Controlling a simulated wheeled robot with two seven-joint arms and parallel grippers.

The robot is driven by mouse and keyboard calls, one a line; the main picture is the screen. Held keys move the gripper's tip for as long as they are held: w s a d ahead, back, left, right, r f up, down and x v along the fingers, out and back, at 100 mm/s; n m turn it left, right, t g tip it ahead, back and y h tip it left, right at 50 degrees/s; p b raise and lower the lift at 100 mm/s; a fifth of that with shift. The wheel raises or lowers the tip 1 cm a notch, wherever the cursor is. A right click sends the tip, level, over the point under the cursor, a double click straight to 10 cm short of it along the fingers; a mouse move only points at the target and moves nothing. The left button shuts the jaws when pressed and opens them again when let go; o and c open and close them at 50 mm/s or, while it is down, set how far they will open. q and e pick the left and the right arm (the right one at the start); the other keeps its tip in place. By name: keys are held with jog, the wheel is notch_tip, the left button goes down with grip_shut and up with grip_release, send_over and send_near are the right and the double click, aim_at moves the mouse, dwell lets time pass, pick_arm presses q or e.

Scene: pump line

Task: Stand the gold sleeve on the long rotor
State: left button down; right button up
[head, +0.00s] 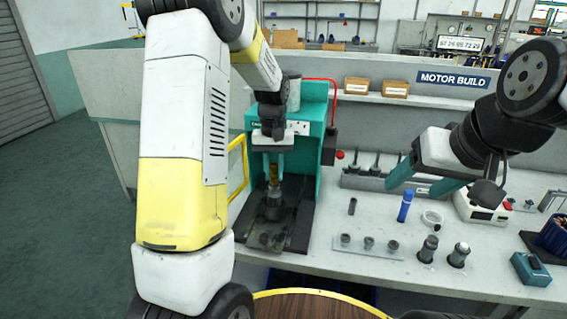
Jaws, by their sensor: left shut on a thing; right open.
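My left gripper (274,168) reaches down in front of the teal press and is shut on the gold sleeve (274,185), a small upright gold-brown piece between and below its fingertips. Directly under the sleeve a dark upright part (274,208) stands on the press's black base; it may be the long rotor. I cannot tell whether sleeve and part touch or how far one sits over the other. My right gripper (424,186) is open and empty above the bench, right of the press.
The teal press (311,135) has a red-knobbed lever box at its right. A rack with upright shafts (376,180), a blue marker (405,206), a plate with small cylinders (368,246) and two dark cylinders (428,249) stand on the bench. A teal box (530,269) sits at right.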

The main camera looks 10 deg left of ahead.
pick_arm(q)
jog(key=shift+f, duration=0.25)
jog(key=c, duration=1.1)
grip_release()
jog(key=shift+c, duration=0.2)
jog(key=shift+o, duration=1.2)
jog(key=shift+r, duration=3)
